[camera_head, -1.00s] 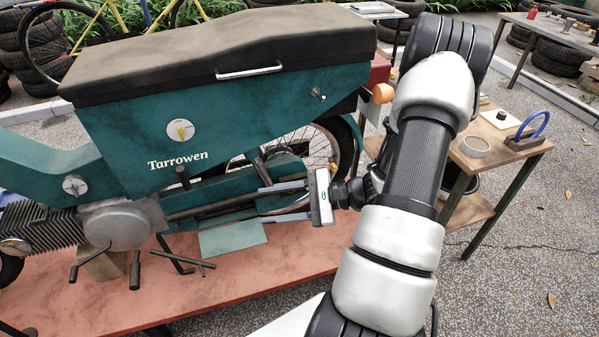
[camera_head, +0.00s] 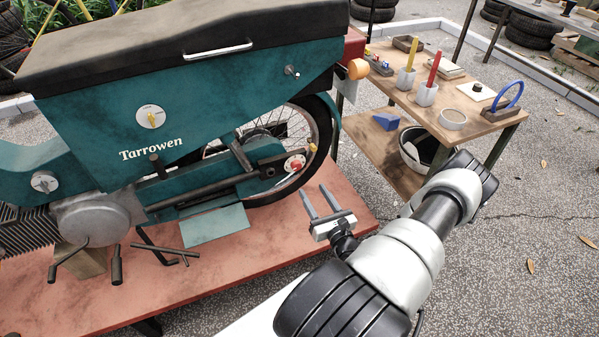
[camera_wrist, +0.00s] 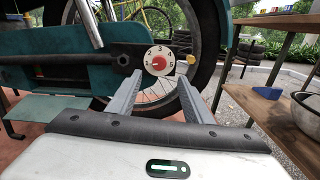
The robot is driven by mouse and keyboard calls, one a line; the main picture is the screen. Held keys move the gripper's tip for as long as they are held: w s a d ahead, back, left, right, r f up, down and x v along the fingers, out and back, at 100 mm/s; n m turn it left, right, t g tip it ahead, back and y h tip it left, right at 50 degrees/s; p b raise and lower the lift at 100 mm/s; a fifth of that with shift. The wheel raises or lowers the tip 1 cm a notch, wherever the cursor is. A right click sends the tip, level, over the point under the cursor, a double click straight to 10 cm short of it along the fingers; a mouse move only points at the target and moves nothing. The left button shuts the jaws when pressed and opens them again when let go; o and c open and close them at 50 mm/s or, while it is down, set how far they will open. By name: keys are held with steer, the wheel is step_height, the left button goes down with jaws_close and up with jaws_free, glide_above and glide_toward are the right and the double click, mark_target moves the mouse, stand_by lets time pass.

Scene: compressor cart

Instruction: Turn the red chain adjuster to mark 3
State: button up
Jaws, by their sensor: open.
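The red chain adjuster (camera_head: 296,164) sits in the middle of a round white dial at the rear wheel hub of the green motorcycle. In the wrist view the red adjuster (camera_wrist: 158,63) shows ahead of and between my fingers, with numbers on the dial around it. Its pointer seems to lie toward the left, but I cannot read the exact mark. My gripper (camera_head: 321,199) is open and empty. It is over the red platform, below and right of the dial, apart from it. The gripper's two fingers also show in the wrist view (camera_wrist: 153,90), pointing toward the wheel.
The red platform (camera_head: 270,237) lies under the motorcycle. A swingarm bar (camera_head: 205,191) runs left of the dial. A wooden table (camera_head: 480,125) with cups, tape and a blue ring stands at right, with a bucket (camera_head: 418,150) on its lower shelf. Open floor lies at right.

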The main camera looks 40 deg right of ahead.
mark_target(298, 167)
steer(key=b+x, duration=0.2)
steer(key=x, duration=0.9)
steer(key=shift+w, duration=0.35)
steer(key=shift+c, duration=0.4)
steer(key=c, duration=1)
